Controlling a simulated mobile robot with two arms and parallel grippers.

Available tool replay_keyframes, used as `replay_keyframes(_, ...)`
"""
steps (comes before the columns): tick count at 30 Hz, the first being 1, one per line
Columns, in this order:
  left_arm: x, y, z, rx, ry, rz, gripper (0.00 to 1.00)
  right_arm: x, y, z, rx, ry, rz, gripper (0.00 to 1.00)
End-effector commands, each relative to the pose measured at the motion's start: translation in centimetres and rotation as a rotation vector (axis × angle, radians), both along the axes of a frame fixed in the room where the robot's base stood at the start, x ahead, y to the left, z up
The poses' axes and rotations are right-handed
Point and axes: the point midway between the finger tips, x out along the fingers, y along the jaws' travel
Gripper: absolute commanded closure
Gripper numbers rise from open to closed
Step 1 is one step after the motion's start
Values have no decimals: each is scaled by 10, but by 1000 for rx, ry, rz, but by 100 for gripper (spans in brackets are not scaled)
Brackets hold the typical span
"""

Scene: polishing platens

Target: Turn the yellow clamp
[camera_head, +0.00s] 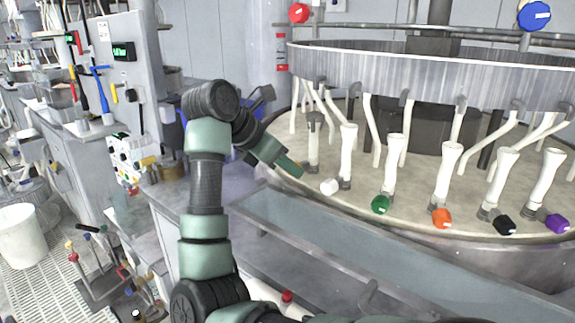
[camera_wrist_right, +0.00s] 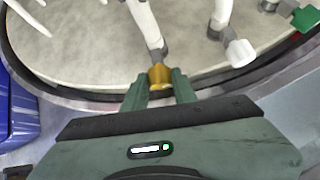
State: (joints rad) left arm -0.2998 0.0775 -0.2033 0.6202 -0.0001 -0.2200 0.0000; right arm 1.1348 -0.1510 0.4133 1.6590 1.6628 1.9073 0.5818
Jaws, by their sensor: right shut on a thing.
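The yellow clamp (camera_wrist_right: 160,76) sits at the foot of a white upright tube on the round platen, near its rim. My right gripper (camera_wrist_right: 160,88) is shut on the yellow clamp, with one finger on each side of it in the right wrist view. In the head view my right gripper (camera_head: 291,167) reaches the left part of the platen's rim, and it hides the yellow clamp there. My left gripper is in neither view.
The white clamp (camera_head: 329,187) is close on the right, then the green clamp (camera_head: 380,204), orange clamp (camera_head: 441,218), black clamp (camera_head: 503,226) and purple clamp (camera_head: 558,223). The platen (camera_head: 400,185) has a raised edge. A blue bin (camera_wrist_right: 20,110) stands at the left.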

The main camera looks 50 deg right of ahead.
Motion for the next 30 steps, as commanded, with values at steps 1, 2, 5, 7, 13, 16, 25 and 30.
replay_keyframes(1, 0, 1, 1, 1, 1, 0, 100, 0, 0, 0, 1, 3, -1, 100)
replay_keyframes(2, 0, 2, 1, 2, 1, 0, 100, 0, 0, 1, 2, 7, 0, 100)
replay_keyframes(5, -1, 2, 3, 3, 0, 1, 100, 1, 0, 1, 8, 30, 0, 100)
replay_keyframes(7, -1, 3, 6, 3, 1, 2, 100, 1, 0, 2, 14, 58, 0, 100)
replay_keyframes(13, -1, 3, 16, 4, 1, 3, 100, 4, 1, 3, 42, 181, 3, 100)
replay_keyframes(16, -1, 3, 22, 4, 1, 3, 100, 5, 0, 3, 57, 256, 2, 100)
replay_keyframes(25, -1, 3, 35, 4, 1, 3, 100, 8, -1, 2, 99, 463, 4, 100)
replay_keyframes(30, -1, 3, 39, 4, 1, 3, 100, 9, -1, 0, 116, 541, 2, 100)
